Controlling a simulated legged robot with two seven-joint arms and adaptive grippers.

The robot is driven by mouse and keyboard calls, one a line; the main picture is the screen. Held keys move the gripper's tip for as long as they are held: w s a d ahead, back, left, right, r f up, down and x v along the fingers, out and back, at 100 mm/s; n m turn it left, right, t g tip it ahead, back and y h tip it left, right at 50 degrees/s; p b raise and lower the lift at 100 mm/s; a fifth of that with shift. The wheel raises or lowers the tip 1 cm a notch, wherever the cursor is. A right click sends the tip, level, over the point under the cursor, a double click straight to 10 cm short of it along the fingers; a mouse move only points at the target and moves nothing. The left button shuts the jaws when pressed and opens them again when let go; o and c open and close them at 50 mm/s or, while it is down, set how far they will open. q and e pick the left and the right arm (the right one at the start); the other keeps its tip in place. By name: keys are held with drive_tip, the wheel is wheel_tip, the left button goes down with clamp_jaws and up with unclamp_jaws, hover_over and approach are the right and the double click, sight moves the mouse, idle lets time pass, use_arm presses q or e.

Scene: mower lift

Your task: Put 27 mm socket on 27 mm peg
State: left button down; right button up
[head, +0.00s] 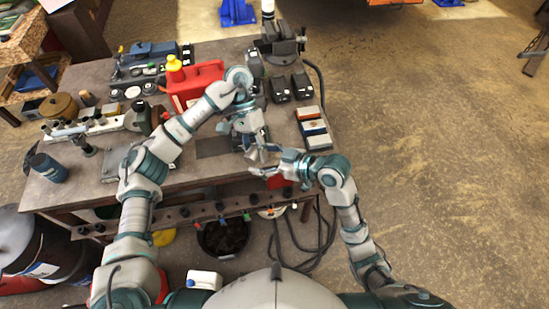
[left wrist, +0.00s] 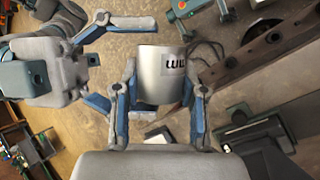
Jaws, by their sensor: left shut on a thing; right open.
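My left gripper (head: 258,150) is above the front right of the workbench. In the left wrist view, the left gripper (left wrist: 162,95) is shut on a silver cylindrical socket (left wrist: 160,68), with a finger on each side. The socket has a pale label with dark lettering, partly readable. My right gripper (head: 268,163) is close beside the left one at the bench's front edge. It is open, and it also shows in the left wrist view (left wrist: 122,58) to the left of the socket, apart from it. I cannot pick out the 27 mm peg among the small parts at the bench's left.
The workbench (head: 88,78) carries a red jug (head: 196,82), a rail with metal parts (head: 100,123), a dark blue can (head: 48,167), black blocks (head: 280,88) and a tray of coloured blocks (head: 313,128). A vise (head: 280,42) is at the far right. Open floor lies right.

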use_arm(q)
drive_tip(key=shift+a, duration=0.55)
use_arm(e)
drive_tip(key=shift+a, duration=0.6)
use_arm(q)
drive_tip(key=shift+a, duration=0.1)
use_arm(e)
drive_tip(key=shift+a, duration=0.15)
drive_tip(key=shift+c, duration=1)
drive_tip(key=c, duration=0.4)
use_arm(q)
drive_tip(key=shift+d, duration=0.3)
use_arm(e)
drive_tip(key=shift+d, duration=0.35)
drive_tip(key=c, duration=0.7)
use_arm(q)
drive_tip(key=c, duration=0.6)
unclamp_jaws()
drive_tip(key=shift+d, duration=0.25)
use_arm(e)
drive_tip(key=shift+d, duration=0.25)
drive_tip(key=shift+a, duration=0.1)
